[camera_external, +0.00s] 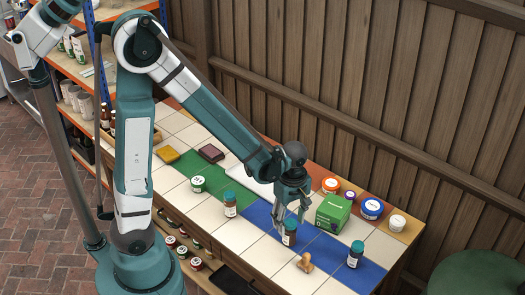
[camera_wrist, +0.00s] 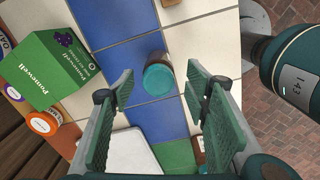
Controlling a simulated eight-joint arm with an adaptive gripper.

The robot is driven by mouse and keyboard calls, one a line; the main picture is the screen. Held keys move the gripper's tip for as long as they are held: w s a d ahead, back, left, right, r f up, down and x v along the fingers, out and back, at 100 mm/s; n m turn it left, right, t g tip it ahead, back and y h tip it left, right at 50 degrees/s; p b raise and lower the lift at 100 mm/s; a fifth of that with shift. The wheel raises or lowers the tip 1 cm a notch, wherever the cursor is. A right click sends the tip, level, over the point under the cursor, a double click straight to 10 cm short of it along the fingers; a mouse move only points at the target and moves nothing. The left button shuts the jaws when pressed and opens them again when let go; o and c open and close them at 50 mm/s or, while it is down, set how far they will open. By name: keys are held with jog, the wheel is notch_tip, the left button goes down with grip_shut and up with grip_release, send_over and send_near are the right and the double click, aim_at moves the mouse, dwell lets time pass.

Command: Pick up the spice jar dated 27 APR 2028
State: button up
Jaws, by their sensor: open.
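Three similar dark jars with teal lids and pale labels stand on the tiled table in the external view: a left jar (camera_external: 230,205), a middle jar (camera_external: 289,238) and a right jar (camera_external: 355,255). The dates on their labels are too small to read. My gripper (camera_external: 290,214) is open and points down, right over the middle jar. In the wrist view, a teal-lidded jar (camera_wrist: 159,80) stands on blue tiles between the open fingers, nearer the left one. The fingers hold nothing.
A green box (camera_external: 332,214) stands close to the right of my gripper and shows in the wrist view (camera_wrist: 48,70). Several round tubs, including an orange-lidded one (camera_external: 330,185), line the back. A wooden stamp-like object (camera_external: 305,263) lies in front. A white slab (camera_external: 250,180) lies behind.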

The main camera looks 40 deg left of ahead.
aim_at(290, 234)
jog(key=shift+f, duration=1)
jog(key=shift+w+f+b, duration=0.15)
jog(key=shift+f+b, duration=0.9)
jog(key=shift+f, duration=1.55)
jog(key=c, duration=1.1)
jog(key=shift+r, duration=0.1)
jog(key=shift+r+p, duration=1.35)
jog(key=shift+r, duration=3.6)
